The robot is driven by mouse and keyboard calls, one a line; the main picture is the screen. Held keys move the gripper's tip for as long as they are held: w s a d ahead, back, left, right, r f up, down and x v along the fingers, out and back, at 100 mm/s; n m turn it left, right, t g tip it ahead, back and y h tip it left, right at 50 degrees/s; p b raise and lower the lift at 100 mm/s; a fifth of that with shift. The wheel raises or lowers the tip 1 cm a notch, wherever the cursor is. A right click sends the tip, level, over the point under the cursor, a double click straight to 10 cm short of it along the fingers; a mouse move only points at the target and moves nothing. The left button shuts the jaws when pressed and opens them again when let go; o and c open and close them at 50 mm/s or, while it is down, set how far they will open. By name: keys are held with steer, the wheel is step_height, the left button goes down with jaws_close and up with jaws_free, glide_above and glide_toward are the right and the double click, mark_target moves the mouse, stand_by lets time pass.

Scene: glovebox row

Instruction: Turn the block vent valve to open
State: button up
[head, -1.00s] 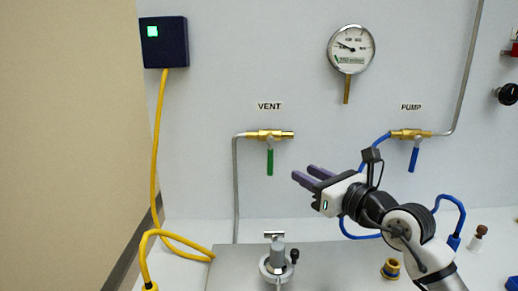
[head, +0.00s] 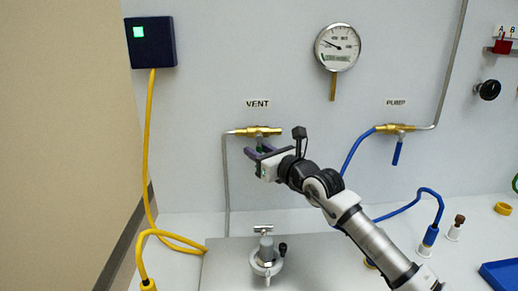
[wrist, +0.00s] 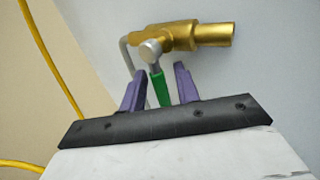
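The vent valve (head: 258,131) is a brass body on the wall under the VENT label (head: 258,104). Its brass body also shows at the top of the wrist view (wrist: 195,37). Its green handle (wrist: 158,88) hangs down, across the line of the body. My gripper (wrist: 157,88) is open, with its purple fingers on either side of the green handle. A gap shows between the handle and the right finger; the handle is closer to the left finger, and I cannot tell whether they touch. In the head view my gripper (head: 256,151) hides most of the handle.
The pump valve (head: 396,129) with a blue handle is to the right, below a pressure gauge (head: 337,47). A clamp fitting (head: 265,256) stands on the grey plate below my gripper. A yellow cable (head: 149,160) hangs at left.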

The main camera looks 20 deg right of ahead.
steer(key=shift+c, duration=0.4)
jaws_close()
steer(key=shift+f+b, duration=0.1)
steer(key=shift+b, duration=0.4)
steer(key=shift+d+n+g+h+b, duration=0.2)
steer(key=shift+n+g+h+b, duration=0.15)
steer(key=shift+n+b, duration=0.3)
steer(key=shift+s+d+r+n+g+h+b, duration=0.15)
steer(key=shift+d+r+n+g+h+b, duration=0.15)
steer(key=shift+n+g+h+b, duration=0.5)
steer(key=shift+s+d+r+n+g+h+b, duration=0.1)
steer(key=shift+d+r+n+g+h+b, duration=0.3)
steer(key=shift+n+b, duration=0.7)
steer(key=shift+s+d+r+n+g+h+b, duration=0.15)
steer(key=shift+d+n+g+h+b, duration=0.4)
steer(key=shift+n+b, duration=0.4)
steer(key=shift+a, duration=0.1)
